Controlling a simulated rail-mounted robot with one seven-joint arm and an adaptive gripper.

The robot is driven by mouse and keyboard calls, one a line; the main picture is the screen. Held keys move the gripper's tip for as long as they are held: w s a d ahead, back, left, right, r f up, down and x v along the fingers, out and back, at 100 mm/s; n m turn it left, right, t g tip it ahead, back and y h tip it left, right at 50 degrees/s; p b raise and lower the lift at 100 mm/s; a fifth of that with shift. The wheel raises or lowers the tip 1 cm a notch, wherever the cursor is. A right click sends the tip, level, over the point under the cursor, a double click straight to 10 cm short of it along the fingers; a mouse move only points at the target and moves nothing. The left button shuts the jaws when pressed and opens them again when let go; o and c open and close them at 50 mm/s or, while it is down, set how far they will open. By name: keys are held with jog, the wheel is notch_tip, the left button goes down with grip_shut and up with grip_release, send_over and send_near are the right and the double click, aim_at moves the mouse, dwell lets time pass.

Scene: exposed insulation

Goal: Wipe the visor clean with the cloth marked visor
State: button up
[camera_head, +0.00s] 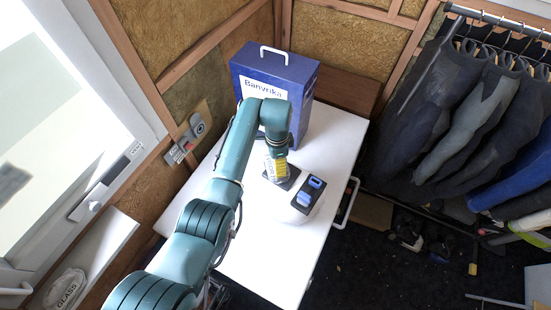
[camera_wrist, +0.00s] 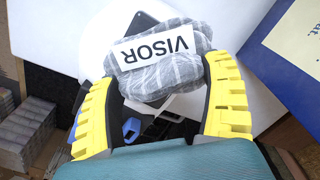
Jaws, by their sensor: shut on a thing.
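My gripper (camera_head: 276,168) is low over the white table in the head view. In the wrist view, its yellow fingers (camera_wrist: 162,74) are shut on a grey checked cloth (camera_wrist: 150,78) with a white label reading VISOR. The cloth is bunched between the fingertips. In the head view I cannot make out the cloth behind the gripper. A dark flat piece (camera_head: 287,180) shows just below the gripper; it also shows past the cloth in the wrist view (camera_wrist: 140,22). I cannot tell whether this is the visor, or whether the cloth touches it.
A black tray with blue items (camera_head: 299,198) lies right of the gripper. A tall blue box (camera_head: 302,76) stands at the table's back. A cloth marked GLASS (camera_head: 67,287) lies on the left ledge (camera_head: 112,240). Wetsuits (camera_head: 440,115) hang at right. The table's front (camera_head: 275,265) is clear.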

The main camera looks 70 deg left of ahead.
jog(key=shift+w+d+p, duration=0.25)
jog(key=shift+w+d, duration=0.3)
jog(key=shift+d, duration=0.3)
jog(key=shift+w+d+p, duration=0.25)
jog(key=shift+w+d, duration=0.25)
jog(key=shift+d, duration=0.4)
jog(key=shift+w+d+p, duration=0.25)
jog(key=shift+w+d, duration=0.3)
jog(key=shift+d, duration=0.3)
notch_tip(320, 180, up, 3)
jog(key=shift+d+f+p, duration=0.1)
jog(key=shift+f+p, duration=0.1)
jog(key=shift+p, duration=0.7)
notch_tip(320, 180, up, 6)
jog(key=p, duration=0.4)
jog(key=shift+f, duration=0.25)
